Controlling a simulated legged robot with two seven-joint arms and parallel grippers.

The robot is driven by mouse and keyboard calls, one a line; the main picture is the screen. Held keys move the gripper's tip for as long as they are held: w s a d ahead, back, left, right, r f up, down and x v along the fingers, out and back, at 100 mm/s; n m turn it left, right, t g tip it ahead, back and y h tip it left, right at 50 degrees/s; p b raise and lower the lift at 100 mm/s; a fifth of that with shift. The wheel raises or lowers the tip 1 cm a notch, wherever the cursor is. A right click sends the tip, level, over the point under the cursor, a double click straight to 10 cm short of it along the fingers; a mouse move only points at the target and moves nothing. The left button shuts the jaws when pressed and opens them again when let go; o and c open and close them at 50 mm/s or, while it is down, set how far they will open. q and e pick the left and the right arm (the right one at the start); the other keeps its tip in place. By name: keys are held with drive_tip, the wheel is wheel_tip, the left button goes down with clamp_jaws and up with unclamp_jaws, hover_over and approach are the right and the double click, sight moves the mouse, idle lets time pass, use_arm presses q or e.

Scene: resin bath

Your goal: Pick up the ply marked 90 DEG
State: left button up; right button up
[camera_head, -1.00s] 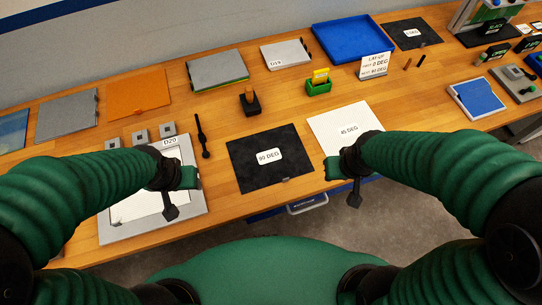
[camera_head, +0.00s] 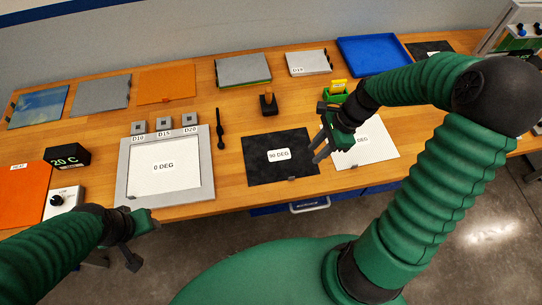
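The ply marked 90 DEG (camera_head: 262,168) is a black square sheet with a white label, lying flat near the table's front edge. A small grey tab shows at its front edge. My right gripper (camera_head: 317,148) hangs above the boundary between this ply and the white ply (camera_head: 375,148), with two grey fingers apart and nothing between them. It covers part of the white ply and its label. My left gripper (camera_head: 142,240) is low at the front of the table, left of the black ply; its fingers are not clear.
A grey frame (camera_head: 122,178) with a white ply marked 0 DEG lies left of the black ply. A black tool (camera_head: 220,130) lies between them. Several blocks, a green holder (camera_head: 337,97) and a blue tray (camera_head: 372,55) stand farther back.

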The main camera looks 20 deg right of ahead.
approach(293, 177)
drive_tip(key=shift+w+a+f, duration=0.25)
drive_tip(key=shift+a+f, duration=0.05)
drive_tip(key=shift+f, duration=0.3)
drive_tip(key=shift+w+a+f, duration=0.25)
drive_tip(key=shift+f, duration=0.7)
drive_tip(key=x, duration=0.5)
drive_tip(key=shift+s, duration=0.3)
drive_tip(key=shift+w+a+f, duration=0.15)
drive_tip(key=shift+f, duration=0.1)
clamp_jaws()
